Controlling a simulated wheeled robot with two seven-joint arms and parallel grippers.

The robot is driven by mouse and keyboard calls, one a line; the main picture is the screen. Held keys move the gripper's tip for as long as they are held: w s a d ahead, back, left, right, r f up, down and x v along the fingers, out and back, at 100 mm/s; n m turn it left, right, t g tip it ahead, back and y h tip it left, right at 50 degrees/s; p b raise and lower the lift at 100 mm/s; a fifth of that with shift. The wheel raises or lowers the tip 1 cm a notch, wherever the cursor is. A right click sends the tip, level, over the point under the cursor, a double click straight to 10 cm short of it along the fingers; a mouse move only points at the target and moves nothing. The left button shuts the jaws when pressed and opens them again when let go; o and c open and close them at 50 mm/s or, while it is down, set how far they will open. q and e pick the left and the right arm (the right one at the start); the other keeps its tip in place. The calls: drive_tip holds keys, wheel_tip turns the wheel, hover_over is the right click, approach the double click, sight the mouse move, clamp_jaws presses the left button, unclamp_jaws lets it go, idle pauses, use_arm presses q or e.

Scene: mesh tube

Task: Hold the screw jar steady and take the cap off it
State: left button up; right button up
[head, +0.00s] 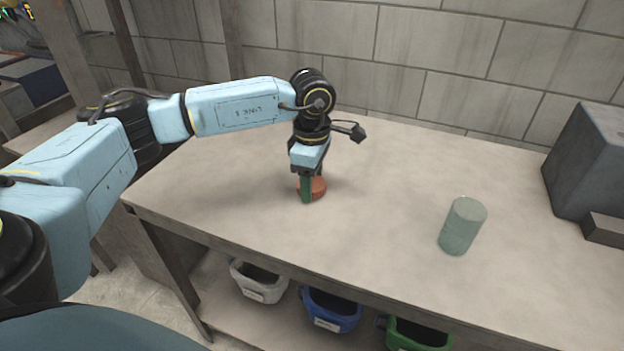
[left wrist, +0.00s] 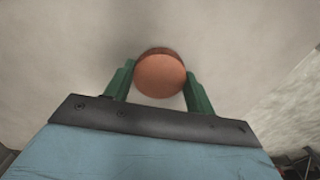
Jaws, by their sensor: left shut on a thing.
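In the left wrist view the cap (left wrist: 160,74) shows as a round disc between the green fingers (left wrist: 160,84). Whether it touches the table is hard to tell. The translucent green jar (head: 462,226) stands upright on the table to the right, apart from the gripper, with no cap visible on it. My right gripper is not in view.
A dark grey box-like block (head: 590,165) stands at the table's right end. White (head: 258,282), blue (head: 331,310) and green (head: 415,335) bins sit below the table's front edge. The tabletop (head: 400,170) between cap and jar is clear. A block wall stands behind.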

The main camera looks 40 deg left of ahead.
use_arm(q)
drive_tip(key=shift+f, duration=0.1)
drive_tip(key=shift+f, duration=0.1)
drive_tip(key=o, duration=1.1)
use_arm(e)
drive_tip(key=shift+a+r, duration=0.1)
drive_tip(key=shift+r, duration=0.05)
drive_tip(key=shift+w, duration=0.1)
use_arm(q)
drive_tip(key=shift+r, duration=0.25)
wheel_tip(320, 180, up, 12)
drive_tip(key=p, duration=0.3)
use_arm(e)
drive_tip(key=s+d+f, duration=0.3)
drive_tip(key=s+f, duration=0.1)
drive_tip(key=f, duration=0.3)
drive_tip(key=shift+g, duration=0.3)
